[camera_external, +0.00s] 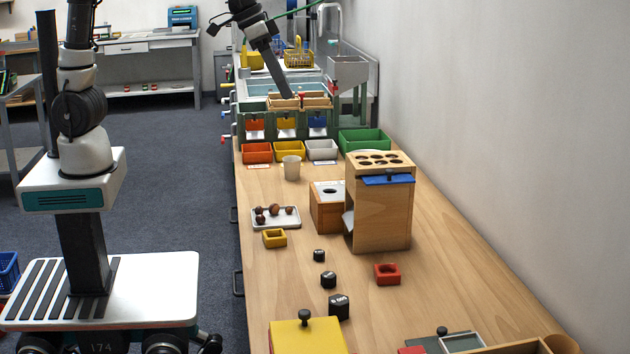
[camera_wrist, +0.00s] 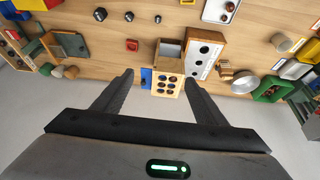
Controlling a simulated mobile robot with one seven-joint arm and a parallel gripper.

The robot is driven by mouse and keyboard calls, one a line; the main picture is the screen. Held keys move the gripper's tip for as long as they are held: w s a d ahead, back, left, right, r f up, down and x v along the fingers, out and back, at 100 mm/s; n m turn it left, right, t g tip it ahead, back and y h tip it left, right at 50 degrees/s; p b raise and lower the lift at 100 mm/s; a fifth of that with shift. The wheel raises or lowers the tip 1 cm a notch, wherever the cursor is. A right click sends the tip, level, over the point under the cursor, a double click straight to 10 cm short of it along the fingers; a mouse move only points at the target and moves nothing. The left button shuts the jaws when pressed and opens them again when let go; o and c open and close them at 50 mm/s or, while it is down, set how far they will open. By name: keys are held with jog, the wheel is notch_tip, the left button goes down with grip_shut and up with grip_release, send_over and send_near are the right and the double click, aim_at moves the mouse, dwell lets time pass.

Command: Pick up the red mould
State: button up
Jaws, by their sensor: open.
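The red mould (camera_external: 387,274) is a small square block with a hollow in its top. It sits on the wooden table, to the right of the black weights and in front of the tall wooden box. It also shows in the wrist view (camera_wrist: 132,45), near the upper middle, beyond the left fingertip. My gripper (camera_wrist: 177,68) is open and empty, its two dark fingers spread wide high above the table. The mould is apart from the fingers. In the external view part of my arm shows at the top, but the fingertips cannot be made out clearly.
The tall wooden box (camera_external: 382,215) with a holed top and a blue piece (camera_external: 388,179) stands behind the mould. Several black weights (camera_external: 339,306) lie to its left. A yellow mould (camera_external: 274,238) and a chestnut tray (camera_external: 289,224) are further left. Table right of the mould is clear.

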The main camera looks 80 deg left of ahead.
jog(key=w+d+f+b, duration=0.4)
jog(key=w+d+f, duration=0.35)
jog(key=f, duration=0.35)
jog(key=b, duration=0.3)
send_near(388, 269)
jog(key=shift+m, duration=0.4)
jog(key=shift+b+x, duration=2.05)
jog(key=shift+x, duration=2)
jog(key=shift+d, duration=0.1)
jog(key=shift+c, duration=0.2)
jog(key=c, duration=1.1)
